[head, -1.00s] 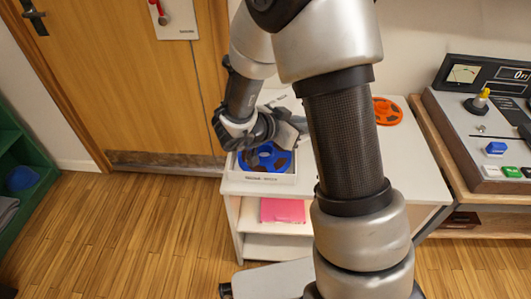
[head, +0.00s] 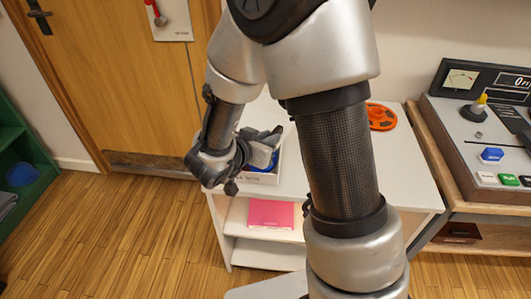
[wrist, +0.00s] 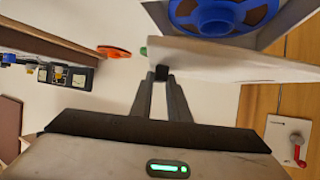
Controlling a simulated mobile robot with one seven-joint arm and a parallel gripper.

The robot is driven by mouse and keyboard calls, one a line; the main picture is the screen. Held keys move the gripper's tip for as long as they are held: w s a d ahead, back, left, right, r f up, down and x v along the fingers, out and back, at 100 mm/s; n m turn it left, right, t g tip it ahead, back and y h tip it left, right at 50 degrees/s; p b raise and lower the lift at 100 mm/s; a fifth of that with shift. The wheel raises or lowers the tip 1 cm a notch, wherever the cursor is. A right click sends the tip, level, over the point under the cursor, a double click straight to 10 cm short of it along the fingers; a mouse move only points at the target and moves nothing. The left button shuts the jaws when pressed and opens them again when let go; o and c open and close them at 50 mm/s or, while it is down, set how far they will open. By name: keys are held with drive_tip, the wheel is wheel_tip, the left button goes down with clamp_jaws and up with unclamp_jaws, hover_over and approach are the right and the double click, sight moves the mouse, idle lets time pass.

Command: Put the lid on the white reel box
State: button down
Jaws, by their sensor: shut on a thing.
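My gripper (wrist: 160,80) is shut on the edge of a flat white lid (wrist: 235,61), which reaches to the right from the fingertips in the wrist view. The reel box (wrist: 285,22) lies beyond the lid there, open, with a blue reel (wrist: 222,12) inside. The lid covers part of the box in that view; I cannot tell whether they touch. In the head view the box (head: 262,178) sits at the left front of the white table, mostly hidden behind my gripper (head: 262,152). The lid is hard to make out there.
The white table (head: 405,180) has an orange reel (head: 381,117) at its back. A pink item (head: 271,214) lies on the shelf below. A control console (head: 480,140) stands at the right, a wooden door (head: 120,80) at the left. Floor is clear in front.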

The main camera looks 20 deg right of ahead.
drive_tip(key=shift+f+b, duration=0.75)
drive_tip(key=shift+f, duration=1.2)
drive_tip(key=shift+f, duration=0.1)
drive_tip(key=shift+f+b, duration=0.3)
drive_tip(key=shift+f, duration=0.1)
drive_tip(key=shift+f, duration=0.15)
drive_tip(key=c, duration=1.7)
unclamp_jaws()
